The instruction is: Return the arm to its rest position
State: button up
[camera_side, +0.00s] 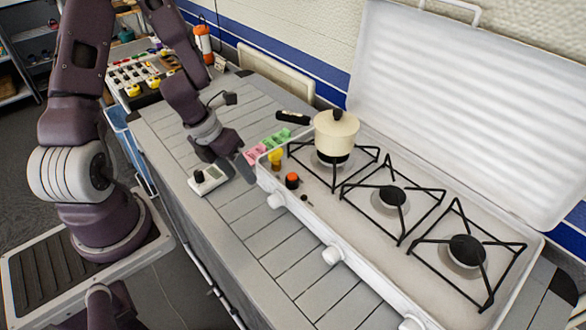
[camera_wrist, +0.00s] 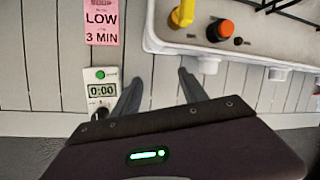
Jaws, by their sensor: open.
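My gripper (camera_side: 224,166) is open and empty, pointing down over the grey slatted counter (camera_side: 285,240) at the left end of the stove. In the wrist view its two fingers (camera_wrist: 160,92) stand apart with only bare slats between them. A white timer (camera_side: 208,180) lies beside the fingers. In the wrist view the timer (camera_wrist: 102,88) reads 0:00, and its lower part is close to the left finger. My arm reaches down from the upper left in the side view.
The white stove (camera_side: 415,275) has a raised lid (camera_side: 460,110); a cream pot (camera_side: 335,135) sits on its left burner. A yellow knob (camera_side: 275,156) and orange-red knob (camera_side: 292,180) are near my gripper. A pink card (camera_wrist: 102,22) reads LOW 3 MIN.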

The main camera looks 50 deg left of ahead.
jog(key=s+a+r+n+y, duration=0.2)
jog(key=a+r+n+y, duration=0.15)
jog(key=r+n, duration=0.5)
jog(key=s+a+r+n+y, duration=0.2)
jog(key=r+n+y, duration=0.3)
jog(key=r+n, duration=0.35)
jog(key=s+d+r+n+t+h, duration=0.1)
jog(key=s+d+r+n+h, duration=0.2)
jog(key=d+n, duration=0.4)
jog(key=s+d+r+n+t+h, duration=0.1)
jog(key=s+d+r+n+h, duration=0.2)
jog(key=s+d+r+n, duration=0.2)
jog(key=d+n, duration=0.3)
jog(key=d, duration=0.1)
jog(key=shift+s+r+h, duration=0.2)
jog(key=shift+r+h, duration=0.15)
jog(key=shift+a, duration=0.1)
